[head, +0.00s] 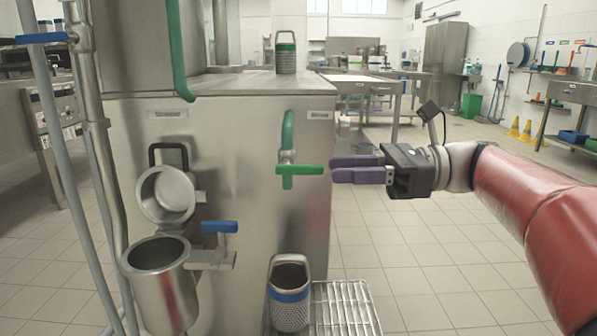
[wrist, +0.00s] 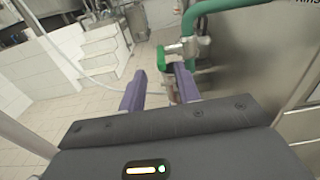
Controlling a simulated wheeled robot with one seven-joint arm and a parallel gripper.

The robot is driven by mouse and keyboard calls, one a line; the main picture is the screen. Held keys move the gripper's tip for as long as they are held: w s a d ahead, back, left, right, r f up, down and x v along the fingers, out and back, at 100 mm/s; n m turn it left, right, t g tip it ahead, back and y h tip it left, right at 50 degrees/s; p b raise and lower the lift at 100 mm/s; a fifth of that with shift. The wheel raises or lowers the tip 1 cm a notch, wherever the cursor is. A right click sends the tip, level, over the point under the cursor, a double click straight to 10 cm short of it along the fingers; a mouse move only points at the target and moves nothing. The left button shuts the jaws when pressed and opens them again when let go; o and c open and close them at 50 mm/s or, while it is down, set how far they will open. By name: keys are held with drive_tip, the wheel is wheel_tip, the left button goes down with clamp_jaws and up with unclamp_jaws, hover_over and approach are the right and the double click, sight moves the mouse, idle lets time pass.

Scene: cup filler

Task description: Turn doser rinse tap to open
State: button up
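The doser rinse tap has a green bar handle (head: 300,169) that lies level across a metal valve, below a green hose on the steel cabinet's front. My gripper (head: 333,169) is just right of the handle's right end, with its purple fingers pointing at it. In the wrist view my gripper (wrist: 160,74) has its two fingers apart with nothing held between them. The green handle (wrist: 161,58) shows just beyond the fingertips, between them and nearer the right one. Whether a fingertip touches it I cannot tell.
A blue-handled tap (head: 219,227) and a steel pot (head: 160,280) are at the lower left. A perforated cup with a blue band (head: 289,294) stands by a wire rack (head: 342,305) below the green tap. Open tiled floor lies to the right.

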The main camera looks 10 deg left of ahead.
sight(297, 165)
drive_tip(key=b+x, duration=0.1)
drive_tip(key=x, duration=0.6)
drive_tip(key=shift+a+r, duration=0.15)
drive_tip(key=shift+a, duration=0.25)
drive_tip(key=shift+c, duration=0.3)
clamp_jaws()
